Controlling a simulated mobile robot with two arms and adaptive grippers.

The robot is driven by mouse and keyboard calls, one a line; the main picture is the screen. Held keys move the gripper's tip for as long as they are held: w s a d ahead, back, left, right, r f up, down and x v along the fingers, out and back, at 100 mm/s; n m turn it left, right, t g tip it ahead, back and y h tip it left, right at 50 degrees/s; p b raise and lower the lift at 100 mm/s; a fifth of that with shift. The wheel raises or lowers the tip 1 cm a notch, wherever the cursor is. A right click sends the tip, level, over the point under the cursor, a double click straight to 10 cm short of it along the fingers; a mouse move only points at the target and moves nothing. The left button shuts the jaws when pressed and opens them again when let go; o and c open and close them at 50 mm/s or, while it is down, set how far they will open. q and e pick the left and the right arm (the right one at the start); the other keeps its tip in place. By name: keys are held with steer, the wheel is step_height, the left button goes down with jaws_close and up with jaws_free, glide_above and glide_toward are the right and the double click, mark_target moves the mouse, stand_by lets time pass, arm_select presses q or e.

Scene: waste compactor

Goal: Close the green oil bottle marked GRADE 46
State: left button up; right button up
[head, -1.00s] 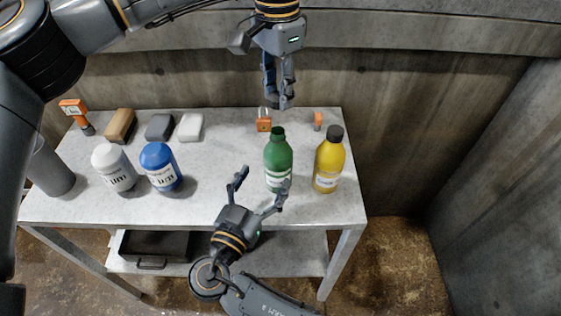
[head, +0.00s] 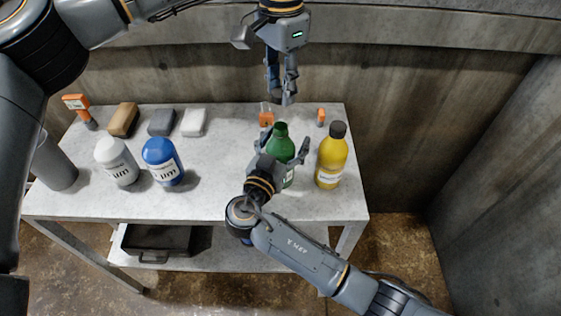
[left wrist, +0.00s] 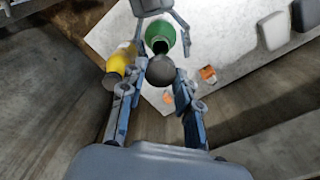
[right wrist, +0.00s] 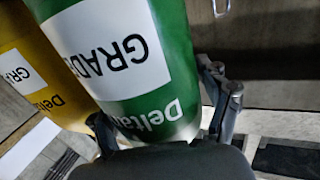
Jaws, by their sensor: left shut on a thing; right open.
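The green oil bottle (head: 283,143) stands upright on the table with its neck uncapped; its open mouth shows in the left wrist view (left wrist: 160,46). In the right wrist view its label (right wrist: 112,50) reads "GRAD", the rest cut off. My left gripper (head: 285,98) is above and behind the bottle, shut on a dark round cap (left wrist: 160,71). My right gripper (head: 277,150) is open at the bottle's front, its fingers on either side of the body. Whether the fingers touch the bottle I cannot tell.
A yellow bottle (head: 331,158) with a dark cap stands close to the right of the green one. An orange padlock (head: 266,119) and an orange item (head: 321,117) lie behind. Blue (head: 162,163) and white (head: 116,162) bottles stand left. The table between them is clear.

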steer(key=shift+w, duration=0.15)
jaws_close()
stand_by(0.4)
stand_by(0.4)
